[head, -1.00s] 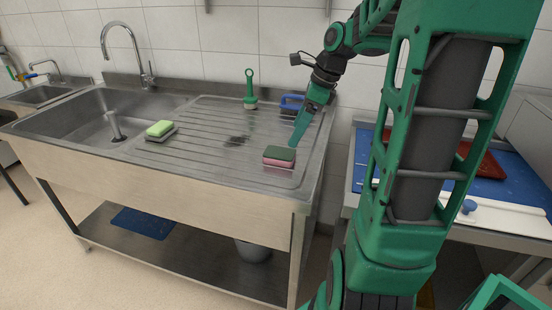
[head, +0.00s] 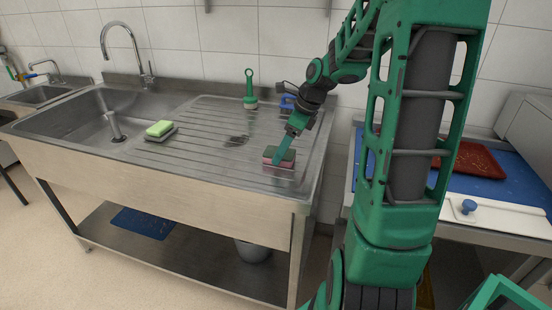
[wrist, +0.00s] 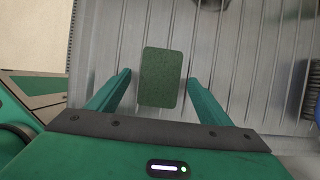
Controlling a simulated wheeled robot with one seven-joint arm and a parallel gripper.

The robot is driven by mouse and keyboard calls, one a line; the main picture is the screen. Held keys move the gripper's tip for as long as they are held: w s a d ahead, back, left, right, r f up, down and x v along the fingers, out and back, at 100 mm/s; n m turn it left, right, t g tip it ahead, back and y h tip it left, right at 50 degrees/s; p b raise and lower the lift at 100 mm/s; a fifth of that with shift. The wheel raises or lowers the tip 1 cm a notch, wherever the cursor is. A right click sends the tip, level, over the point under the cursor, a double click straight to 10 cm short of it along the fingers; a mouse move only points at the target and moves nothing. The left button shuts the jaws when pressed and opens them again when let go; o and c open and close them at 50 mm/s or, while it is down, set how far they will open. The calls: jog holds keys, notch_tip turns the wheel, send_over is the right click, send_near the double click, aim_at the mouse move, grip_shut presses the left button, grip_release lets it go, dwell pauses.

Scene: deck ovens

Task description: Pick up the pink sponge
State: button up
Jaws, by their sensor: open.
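The pink sponge (head: 270,161) lies on the ribbed steel drainboard near its front right corner, with a dark green scouring layer on top. In the wrist view its green top (wrist: 161,77) shows between the two fingers. My gripper (head: 279,150) is at the sponge from above, partly covering it in the head view. In the wrist view my gripper (wrist: 160,88) is open, with one finger on each side of the sponge and a gap on both sides. Whether the fingers are level with the sponge's sides is hard to tell.
A green-handled tool (head: 250,90) and a blue-handled brush (head: 288,103) stand behind. A red tray (head: 475,160) lies on the right-hand counter.

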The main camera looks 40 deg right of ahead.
jog(key=shift+w+a+f, duration=0.15)
jog(key=shift+f, duration=0.5)
jog(key=shift+f, duration=0.25)
jog(key=c, duration=1.1)
